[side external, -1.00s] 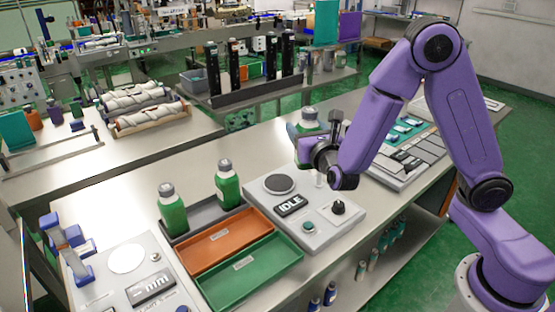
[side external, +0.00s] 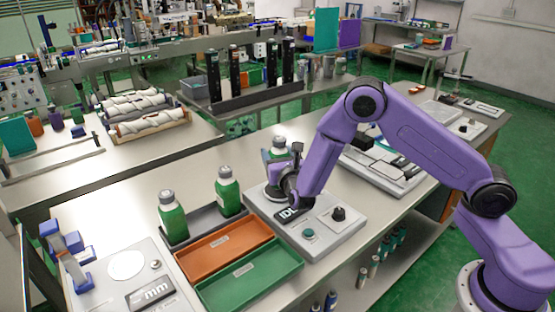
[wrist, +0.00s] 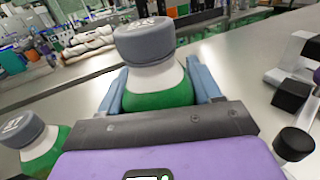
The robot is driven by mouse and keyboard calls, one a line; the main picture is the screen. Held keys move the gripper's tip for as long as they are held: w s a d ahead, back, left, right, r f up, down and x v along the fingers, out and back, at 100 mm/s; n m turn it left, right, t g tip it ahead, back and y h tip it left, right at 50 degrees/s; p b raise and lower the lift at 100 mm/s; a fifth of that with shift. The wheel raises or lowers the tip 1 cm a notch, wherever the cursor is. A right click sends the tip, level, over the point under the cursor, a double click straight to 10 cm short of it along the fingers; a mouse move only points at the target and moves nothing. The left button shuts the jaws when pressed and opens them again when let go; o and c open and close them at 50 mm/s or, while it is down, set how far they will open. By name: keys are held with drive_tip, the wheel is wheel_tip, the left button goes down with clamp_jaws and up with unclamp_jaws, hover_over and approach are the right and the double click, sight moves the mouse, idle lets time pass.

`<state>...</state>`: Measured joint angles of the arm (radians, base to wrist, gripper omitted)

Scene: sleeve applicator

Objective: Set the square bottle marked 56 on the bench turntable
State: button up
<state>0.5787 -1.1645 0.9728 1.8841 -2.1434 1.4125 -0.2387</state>
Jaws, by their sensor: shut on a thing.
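My gripper (side external: 284,172) is shut on a green bottle (side external: 277,147) with a grey cap and white shoulder. In the wrist view the held bottle (wrist: 158,98) stands upright between the two blue fingers. Its cap has a pale mark that I cannot read for certain. The bottle is at the back of the grey bench unit with the IDLE display (side external: 289,214), at the turntable (side external: 268,192). My gripper hides most of the turntable and the bottle's base, so I cannot tell whether they touch.
Two similar green bottles (side external: 172,217) (side external: 228,191) stand in a dark tray left of the unit. An orange tray (side external: 225,248) and a green tray (side external: 250,275) lie in front of them. A black knob (side external: 338,214) rises at the unit's front right.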

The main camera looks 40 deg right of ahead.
drive_tip(key=shift+f, duration=0.7)
drive_tip(key=shift+f, duration=0.1)
drive_tip(key=o, duration=1.3)
drive_tip(key=shift+f, duration=0.1)
